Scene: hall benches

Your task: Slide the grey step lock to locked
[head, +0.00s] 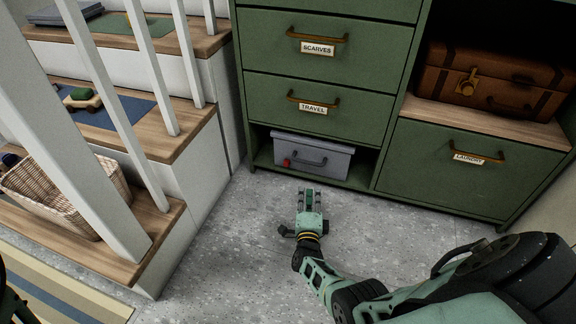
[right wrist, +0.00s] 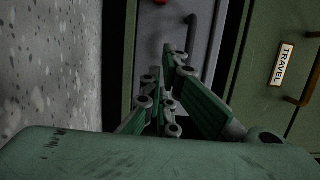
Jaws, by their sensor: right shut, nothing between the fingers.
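The grey step (head: 312,150) is a box-like unit with a dark handle, set in the open bottom bay of the green cabinet. A small red knob (head: 287,163) sits on the left of its front; I take it for the lock's slider. The knob also shows at the top edge of the right wrist view (right wrist: 159,2), partly cut off. My right gripper (head: 306,191) is shut and empty, low over the floor in front of the grey step. In the right wrist view its fingertips (right wrist: 164,62) point at the grey front, apart from the knob. My left gripper is not in view.
The green cabinet (head: 320,93) has labelled drawers above the bay and a laundry drawer (head: 440,170) at right under a brown suitcase (head: 490,80). White-railed wooden steps with a wicker basket (head: 65,190) stand at left. The speckled floor (head: 225,240) between is clear.

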